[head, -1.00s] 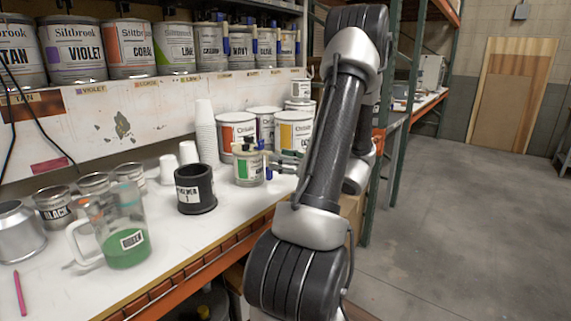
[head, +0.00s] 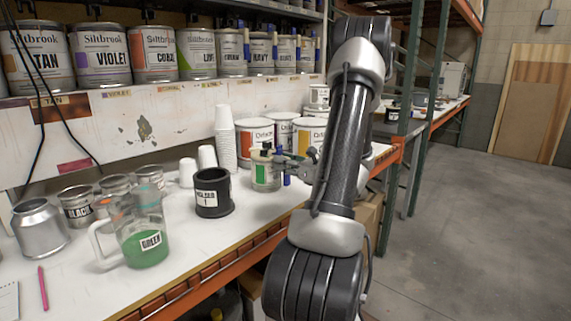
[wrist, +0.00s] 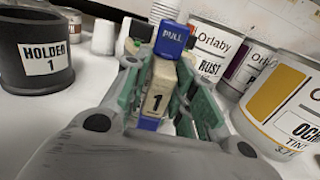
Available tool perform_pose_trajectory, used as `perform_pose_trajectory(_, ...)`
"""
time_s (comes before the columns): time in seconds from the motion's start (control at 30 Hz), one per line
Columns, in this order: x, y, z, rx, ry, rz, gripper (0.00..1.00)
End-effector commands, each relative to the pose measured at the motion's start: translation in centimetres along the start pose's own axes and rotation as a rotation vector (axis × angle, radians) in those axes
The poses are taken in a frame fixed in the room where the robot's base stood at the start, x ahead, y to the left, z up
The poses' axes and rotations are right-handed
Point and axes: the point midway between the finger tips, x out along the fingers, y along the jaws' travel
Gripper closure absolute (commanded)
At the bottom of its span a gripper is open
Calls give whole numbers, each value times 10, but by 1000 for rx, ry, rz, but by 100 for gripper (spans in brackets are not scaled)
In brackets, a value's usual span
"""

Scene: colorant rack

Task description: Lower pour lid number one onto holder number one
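Pour lid number one shows in the wrist view (wrist: 155,92) as a cream block marked 1 with a blue PULL tab. It stands between the green-padded fingers of my gripper (wrist: 160,100); whether both pads press on it is unclear. In the head view the lid's blue part (head: 287,180) shows at the right side of a small can with a green label (head: 262,175), beside my gripper (head: 293,167). Holder number one (head: 214,202) is a black open cup just left of that can. In the wrist view the holder (wrist: 20,72) is at the upper left.
Larger paint cans (head: 254,140) and a stack of white cups (head: 224,140) stand behind. A measuring jug with green liquid (head: 145,248) is left of the holder. Bare white bench lies in front, ending at an orange edge (head: 205,280).

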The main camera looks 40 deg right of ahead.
Motion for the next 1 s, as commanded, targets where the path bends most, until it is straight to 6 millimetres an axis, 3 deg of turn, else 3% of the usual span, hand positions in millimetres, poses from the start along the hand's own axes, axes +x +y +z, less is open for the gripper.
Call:
perform_pose_trajectory(0.03, 0, 0, 0, 0, 0, 0, 100)
perform_pose_trajectory(0.07, 0, 0, 0, 0, 0, 0, 78)
perform_pose_trajectory(0.2, 0, 0, 0, 0, 0, 0, 99)
perform_pose_trajectory(1.0, 0, 0, 17, -4, -2, 0, 99)
